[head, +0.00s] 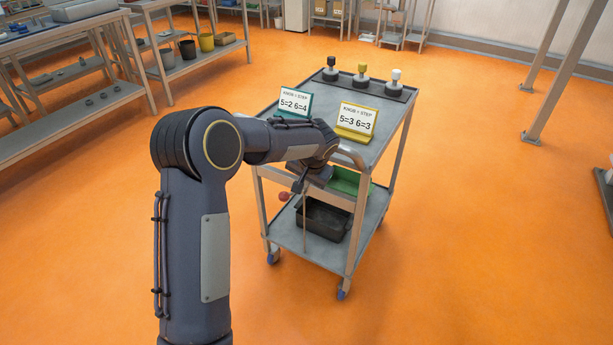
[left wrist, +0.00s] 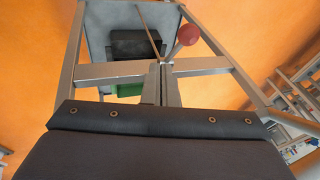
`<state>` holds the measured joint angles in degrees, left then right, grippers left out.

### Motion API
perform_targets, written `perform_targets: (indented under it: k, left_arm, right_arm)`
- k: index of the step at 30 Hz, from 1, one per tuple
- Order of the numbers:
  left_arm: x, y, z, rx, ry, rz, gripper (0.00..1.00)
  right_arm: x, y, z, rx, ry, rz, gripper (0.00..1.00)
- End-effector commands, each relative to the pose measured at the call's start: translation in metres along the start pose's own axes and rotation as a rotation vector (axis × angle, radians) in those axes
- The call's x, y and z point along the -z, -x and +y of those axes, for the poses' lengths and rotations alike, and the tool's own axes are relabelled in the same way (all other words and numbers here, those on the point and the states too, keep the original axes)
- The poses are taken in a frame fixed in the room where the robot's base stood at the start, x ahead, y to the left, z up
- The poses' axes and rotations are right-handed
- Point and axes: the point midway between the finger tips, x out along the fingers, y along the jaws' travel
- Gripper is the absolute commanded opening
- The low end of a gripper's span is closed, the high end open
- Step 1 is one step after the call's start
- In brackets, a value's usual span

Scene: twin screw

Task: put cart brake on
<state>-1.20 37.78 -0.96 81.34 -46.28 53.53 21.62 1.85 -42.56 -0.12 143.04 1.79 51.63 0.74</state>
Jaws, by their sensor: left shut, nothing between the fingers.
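The grey cart (head: 375,148) stands on the orange floor. Its brake lever has a red ball knob (head: 284,196) at its near end, below the top shelf. In the left wrist view the red knob (left wrist: 188,34) is up and right of the fingertips, and its thin stem slants down to them. My left gripper (head: 299,186) is at the cart's near side, beside the lever. In the left wrist view its fingers (left wrist: 163,68) are shut with nothing between them. I cannot tell whether they touch the lever. My right gripper is not in view.
The top shelf holds a teal-framed sign (head: 294,103), a yellow-framed sign (head: 355,122) and a rack of knobs (head: 362,83). Workbenches stand left. Floor around the cart is clear.

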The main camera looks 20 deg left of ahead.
Motion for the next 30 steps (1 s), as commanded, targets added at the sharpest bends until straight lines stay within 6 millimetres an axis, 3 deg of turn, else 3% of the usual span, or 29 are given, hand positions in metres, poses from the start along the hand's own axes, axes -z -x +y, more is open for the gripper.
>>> perform_targets:
  k: [3, 9, 30]
  left_arm:
    - [-0.001, -0.028, 0.001, -0.001, 0.001, -0.005, 0.00]
    - [-0.008, -0.049, -0.017, 0.000, 0.002, -0.002, 0.00]
    - [-0.013, -0.062, -0.027, 0.000, 0.005, 0.013, 0.00]
  right_arm:
    - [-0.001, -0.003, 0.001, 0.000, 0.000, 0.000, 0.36]
    - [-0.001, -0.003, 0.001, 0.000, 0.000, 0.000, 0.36]
    - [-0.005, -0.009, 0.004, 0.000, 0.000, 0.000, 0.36]
